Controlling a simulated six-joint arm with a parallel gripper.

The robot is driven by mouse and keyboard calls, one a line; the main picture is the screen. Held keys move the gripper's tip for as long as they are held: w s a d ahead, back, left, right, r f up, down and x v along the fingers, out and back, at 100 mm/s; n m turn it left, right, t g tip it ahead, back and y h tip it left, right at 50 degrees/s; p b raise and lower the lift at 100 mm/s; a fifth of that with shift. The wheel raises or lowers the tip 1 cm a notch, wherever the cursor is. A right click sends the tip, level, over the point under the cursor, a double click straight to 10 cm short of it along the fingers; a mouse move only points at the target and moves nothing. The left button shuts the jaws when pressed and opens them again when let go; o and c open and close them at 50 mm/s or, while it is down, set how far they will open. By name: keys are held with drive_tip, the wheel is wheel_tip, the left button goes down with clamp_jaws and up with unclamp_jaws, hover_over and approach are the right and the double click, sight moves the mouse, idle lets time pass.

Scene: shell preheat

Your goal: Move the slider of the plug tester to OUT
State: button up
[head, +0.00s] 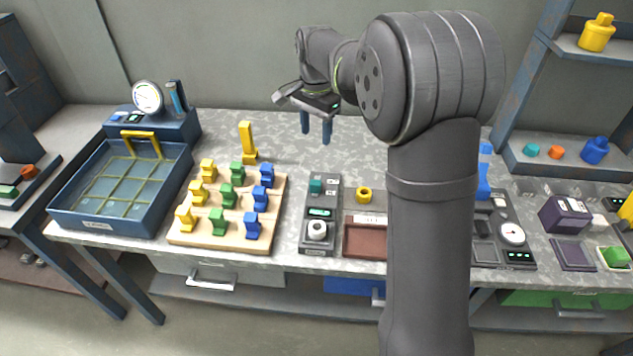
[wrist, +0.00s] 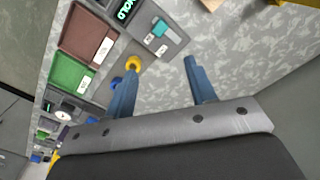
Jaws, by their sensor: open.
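A narrow dark grey device (head: 319,248), which looks like the plug tester, stands mid-bench. It carries a teal block (head: 316,186), a small lit display (head: 320,212) and a white round part (head: 317,231). Part of it shows in the wrist view, with the teal block (wrist: 160,28) and a lit display (wrist: 125,10) that seems to read HOLD. I cannot make out its slider or an OUT mark. My gripper (head: 316,128) is open and empty, above and behind the device. Its two blue fingers (wrist: 160,70) point down over bare bench.
A wooden board (head: 178,236) with several coloured pieces stands left of the device, beside a blue basket tray (head: 65,215). A yellow ring (head: 364,194) and a brown tray (head: 365,240) are on its right. Bench behind the device is clear.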

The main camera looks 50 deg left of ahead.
drive_tip(key=f+n, duration=0.1)
drive_tip(key=n, duration=0.6)
approach(315, 182)
wheel_tip(315, 182, down, 10)
drive_tip(key=shift+f, duration=0.15)
drive_tip(key=shift+w, duration=0.1)
clamp_jaws()
